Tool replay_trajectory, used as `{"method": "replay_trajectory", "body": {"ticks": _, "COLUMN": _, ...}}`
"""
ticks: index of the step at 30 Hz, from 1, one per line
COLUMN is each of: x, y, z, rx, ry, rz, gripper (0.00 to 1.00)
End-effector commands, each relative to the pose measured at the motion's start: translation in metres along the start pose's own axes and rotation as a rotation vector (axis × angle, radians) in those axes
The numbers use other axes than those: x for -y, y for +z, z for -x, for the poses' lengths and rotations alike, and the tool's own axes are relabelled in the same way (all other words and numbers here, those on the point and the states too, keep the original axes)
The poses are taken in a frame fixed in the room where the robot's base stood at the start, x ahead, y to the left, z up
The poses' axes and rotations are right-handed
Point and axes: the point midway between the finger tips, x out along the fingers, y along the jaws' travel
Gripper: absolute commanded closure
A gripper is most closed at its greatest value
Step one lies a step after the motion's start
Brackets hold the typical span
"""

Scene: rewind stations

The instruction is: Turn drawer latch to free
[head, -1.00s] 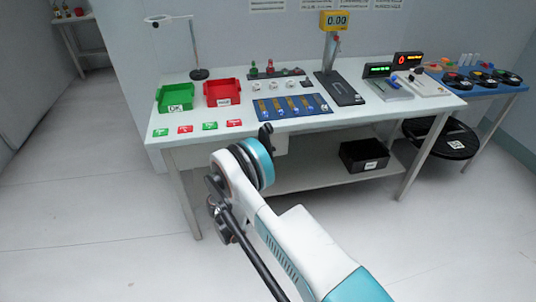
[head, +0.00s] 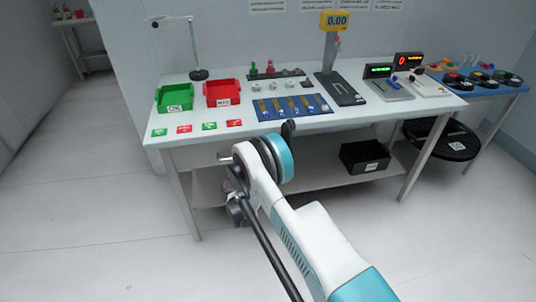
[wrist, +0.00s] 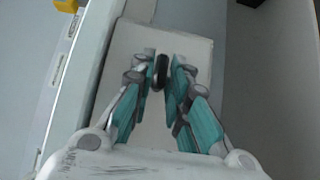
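The drawer's pale front (wrist: 122,75) fills the middle of the wrist view. A small dark upright latch (wrist: 160,72) stands out from it. My gripper (wrist: 162,75) has its teal fingers on either side of the latch, with a narrow gap between them. Whether both fingers press on the latch is not clear. In the head view the drawer (head: 208,157) hangs under the workbench's left part, partly behind my arm. My gripper's fingers are hidden there.
A black crate (head: 365,156) sits on the lower shelf. The floor at left is clear.

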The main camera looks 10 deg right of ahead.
Motion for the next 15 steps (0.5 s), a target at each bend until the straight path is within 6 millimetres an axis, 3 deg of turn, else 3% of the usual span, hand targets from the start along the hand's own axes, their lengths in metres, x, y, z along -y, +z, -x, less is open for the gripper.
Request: {"method": "replay_trajectory", "body": {"ticks": 15, "x": -0.0019, "y": 0.0002, "z": -0.0003, "rx": 0.000, "ry": -0.040, "rz": -0.039, "gripper": 1.00}}
